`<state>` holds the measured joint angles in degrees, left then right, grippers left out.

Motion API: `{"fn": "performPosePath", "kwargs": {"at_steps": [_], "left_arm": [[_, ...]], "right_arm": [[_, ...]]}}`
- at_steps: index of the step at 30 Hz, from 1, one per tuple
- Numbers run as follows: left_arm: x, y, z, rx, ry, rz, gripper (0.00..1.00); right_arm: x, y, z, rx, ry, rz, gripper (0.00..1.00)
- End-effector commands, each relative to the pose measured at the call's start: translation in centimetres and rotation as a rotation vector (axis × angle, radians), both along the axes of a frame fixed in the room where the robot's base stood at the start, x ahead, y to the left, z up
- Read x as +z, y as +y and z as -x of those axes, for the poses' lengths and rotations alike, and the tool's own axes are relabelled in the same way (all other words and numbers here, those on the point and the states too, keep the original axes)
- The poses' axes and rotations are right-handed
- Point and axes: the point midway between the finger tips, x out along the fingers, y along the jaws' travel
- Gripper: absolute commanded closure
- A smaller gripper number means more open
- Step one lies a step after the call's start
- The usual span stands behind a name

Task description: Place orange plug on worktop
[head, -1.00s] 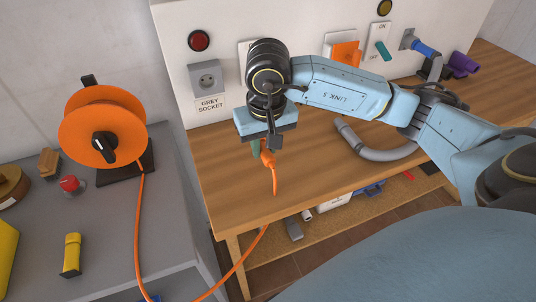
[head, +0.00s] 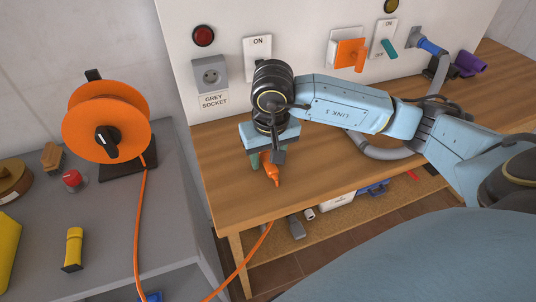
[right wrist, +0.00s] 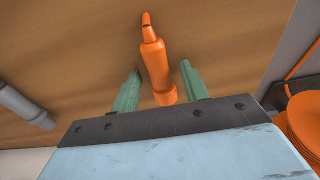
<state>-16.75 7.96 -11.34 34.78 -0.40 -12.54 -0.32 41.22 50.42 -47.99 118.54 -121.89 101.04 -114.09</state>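The orange plug (head: 271,175) is at the wooden worktop (head: 330,190), near its front left part, and appears to rest on it. In the right wrist view the plug (right wrist: 157,70) lies between the two green fingers, with a visible gap on each side. My right gripper (head: 265,164) is above the worktop, pointing down, and its fingers (right wrist: 161,76) are open around the plug without visible contact. The upper part of the plug is partly hidden by the gripper in the head view. My left gripper is not in view.
An orange cable (head: 240,264) runs from the cable reel (head: 105,115) on the grey cabinet (head: 110,225) towards the worktop's front edge. The grey socket (head: 210,75) is on the wall panel behind. A grey hose (head: 380,151) lies right of the gripper.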

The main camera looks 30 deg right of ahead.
Motion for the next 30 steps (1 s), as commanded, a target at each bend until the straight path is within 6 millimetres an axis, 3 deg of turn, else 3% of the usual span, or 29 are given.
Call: {"fn": "performPosePath", "kwargs": {"at_steps": [11,24,30], "left_arm": [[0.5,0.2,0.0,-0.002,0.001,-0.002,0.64],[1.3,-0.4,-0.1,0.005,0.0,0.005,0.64],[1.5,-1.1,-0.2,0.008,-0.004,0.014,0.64]], "right_arm": [[0.4,0.0,0.0,-0.001,0.001,0.0,0.55],[9.3,0.2,0.9,0.0,-0.005,0.0,0.55],[11.7,0.3,1.3,-0.001,-0.002,-0.001,0.55]]}}
